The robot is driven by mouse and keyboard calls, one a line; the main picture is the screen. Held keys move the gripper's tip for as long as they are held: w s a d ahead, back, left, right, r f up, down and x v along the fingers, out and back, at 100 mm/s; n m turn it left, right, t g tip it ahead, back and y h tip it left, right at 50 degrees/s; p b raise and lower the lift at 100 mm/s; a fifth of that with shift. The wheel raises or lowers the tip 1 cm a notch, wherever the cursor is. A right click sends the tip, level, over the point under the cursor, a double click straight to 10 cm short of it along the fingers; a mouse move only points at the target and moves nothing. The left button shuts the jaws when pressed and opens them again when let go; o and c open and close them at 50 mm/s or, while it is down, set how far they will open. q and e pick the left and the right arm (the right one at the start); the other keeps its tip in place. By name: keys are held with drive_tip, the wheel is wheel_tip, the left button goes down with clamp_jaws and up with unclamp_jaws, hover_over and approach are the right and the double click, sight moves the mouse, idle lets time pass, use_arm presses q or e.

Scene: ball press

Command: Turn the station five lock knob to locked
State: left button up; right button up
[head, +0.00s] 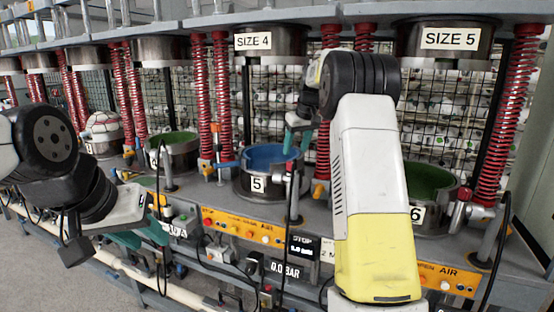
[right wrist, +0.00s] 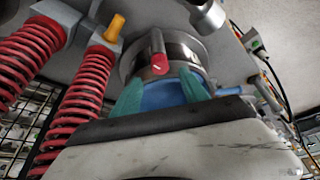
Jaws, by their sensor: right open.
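Station five's metal cup (head: 262,185) has a blue lining and a "5" label, and stands in the middle of the head view. In the right wrist view, its metal wall (right wrist: 190,48) and a red-ended knob (right wrist: 159,64) show just beyond my fingertips. I cannot read the knob's lock position. My right gripper (head: 299,138) is above the cup's right rim. In the right wrist view, its teal fingers (right wrist: 163,88) are apart, with the knob in line with the gap; contact is not clear. My left gripper (head: 146,236) hangs at the lower left, away from station five; its jaw opening is unclear.
Red springs (head: 206,95) flank the station. Green-lined cups stand on both sides, one marked "6" (head: 418,214). A pressure display (head: 286,269) reads 0.0 BAR below. My right forearm covers much of the right of centre.

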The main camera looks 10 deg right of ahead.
sight(291, 162)
drive_tip(key=x, duration=0.6)
drive_tip(key=shift+f, duration=0.25)
clamp_jaws()
drive_tip(key=shift+m, duration=0.3)
drive_tip(key=m+h, duration=0.1)
drive_tip(key=m, duration=0.1)
drive_tip(key=shift+a+m, duration=0.15)
drive_tip(key=shift+m, duration=0.15)
drive_tip(key=shift+m+h, duration=0.6)
drive_tip(key=shift+m, duration=0.6)
